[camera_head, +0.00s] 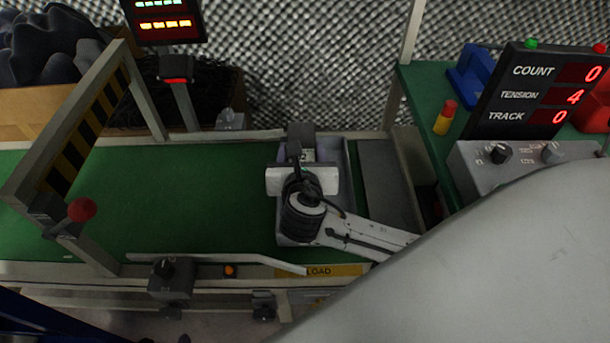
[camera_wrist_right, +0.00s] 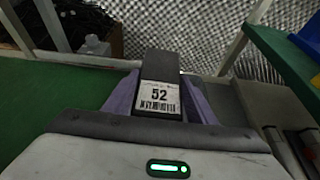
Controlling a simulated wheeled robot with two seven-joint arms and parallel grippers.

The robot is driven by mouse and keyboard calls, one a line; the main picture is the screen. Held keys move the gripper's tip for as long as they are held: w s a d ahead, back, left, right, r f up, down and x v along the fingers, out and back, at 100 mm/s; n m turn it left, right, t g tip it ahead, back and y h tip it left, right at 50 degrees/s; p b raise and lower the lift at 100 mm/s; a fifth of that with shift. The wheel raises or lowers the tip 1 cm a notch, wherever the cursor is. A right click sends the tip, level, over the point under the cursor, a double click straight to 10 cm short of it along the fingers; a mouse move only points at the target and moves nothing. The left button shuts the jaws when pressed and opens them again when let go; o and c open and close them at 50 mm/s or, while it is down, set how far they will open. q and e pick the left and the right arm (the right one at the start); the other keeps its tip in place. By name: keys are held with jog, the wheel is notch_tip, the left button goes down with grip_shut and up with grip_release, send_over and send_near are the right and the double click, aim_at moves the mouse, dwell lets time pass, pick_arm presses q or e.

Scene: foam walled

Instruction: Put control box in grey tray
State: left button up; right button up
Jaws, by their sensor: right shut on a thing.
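The control box, a dark grey block (camera_head: 300,134) with a white label, shows just beyond my right gripper (camera_head: 303,165) in the head view. In the right wrist view the control box (camera_wrist_right: 161,75) carries a label reading 52. Whether the box touches the tray floor is unclear. My left gripper is out of view.
The green conveyor (camera_head: 180,200) is clear to the left. A striped frame (camera_head: 90,120) with a red knob (camera_head: 82,209) stands over its left part. A guide rail (camera_head: 215,258) runs along the near edge. A display panel (camera_head: 545,90) stands on the green table at right.

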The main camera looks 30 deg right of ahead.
notch_tip(320, 180, down, 6)
jog(key=b, duration=0.3)
jog(key=shift+s, duration=0.15)
notch_tip(320, 180, down, 4)
jog(key=shift+f+b, duration=0.1)
jog(key=shift+b, duration=0.9)
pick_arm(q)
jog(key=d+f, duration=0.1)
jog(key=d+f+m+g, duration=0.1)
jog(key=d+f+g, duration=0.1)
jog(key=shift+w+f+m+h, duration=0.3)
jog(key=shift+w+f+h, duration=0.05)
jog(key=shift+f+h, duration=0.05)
pick_arm(e)
jog(key=o, duration=1)
jog(key=shift+f, duration=0.1)
jog(key=shift+o, duration=0.2)
